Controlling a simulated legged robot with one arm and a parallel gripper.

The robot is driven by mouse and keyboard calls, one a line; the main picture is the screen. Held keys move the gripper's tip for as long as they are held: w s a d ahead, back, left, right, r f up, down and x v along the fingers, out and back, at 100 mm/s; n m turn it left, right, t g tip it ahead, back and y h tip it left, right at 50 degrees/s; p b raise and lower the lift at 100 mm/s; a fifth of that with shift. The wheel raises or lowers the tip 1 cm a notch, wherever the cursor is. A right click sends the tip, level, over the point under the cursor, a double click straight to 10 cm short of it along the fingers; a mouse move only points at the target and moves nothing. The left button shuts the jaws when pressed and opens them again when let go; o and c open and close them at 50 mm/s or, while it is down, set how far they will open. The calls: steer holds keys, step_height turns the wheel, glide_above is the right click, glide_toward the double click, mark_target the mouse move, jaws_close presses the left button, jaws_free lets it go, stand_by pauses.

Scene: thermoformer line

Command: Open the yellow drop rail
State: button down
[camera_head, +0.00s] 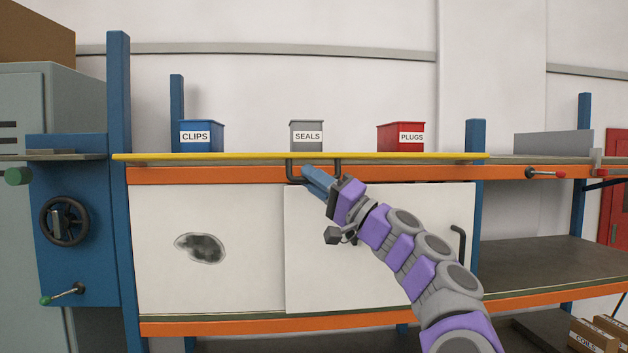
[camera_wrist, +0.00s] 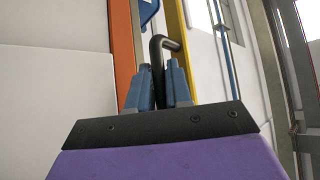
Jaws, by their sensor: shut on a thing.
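The yellow drop rail (camera_head: 220,157) runs level along the front edge of the bench top, above an orange beam. It also shows as a yellow strip in the wrist view (camera_wrist: 178,40). A black U-shaped handle (camera_head: 289,168) hangs from the rail near its middle. My gripper (camera_head: 308,174) is at this handle, reaching up from the lower right. In the wrist view, the blue fingers of my gripper (camera_wrist: 159,88) are shut on the black handle (camera_wrist: 157,55). My fingers hide part of the handle's lower bar in the head view.
Behind the rail stand a blue CLIPS bin (camera_head: 201,136), a grey SEALS bin (camera_head: 306,137) and a red PLUGS bin (camera_head: 401,137). White panels (camera_head: 210,285) close the space below. A black door handle (camera_head: 460,248) is right of my arm. A handwheel (camera_head: 64,221) is at left.

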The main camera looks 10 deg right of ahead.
steer(key=shift+w+f, duration=0.2)
steer(key=shift+f, duration=0.15)
stand_by(0.3)
steer(key=c, duration=1.1)
jaws_free()
steer(key=shift+w, duration=0.15)
steer(key=shift+c, duration=0.2)
steer(key=shift+a, duration=0.1)
steer(key=b+v, duration=0.2)
steer(key=v, duration=1.5)
steer(key=shift+d+f, duration=0.15)
steer(key=shift+d, duration=0.1)
steer(key=shift+s+a, duration=0.1)
steer(key=shift+s, duration=0.1)
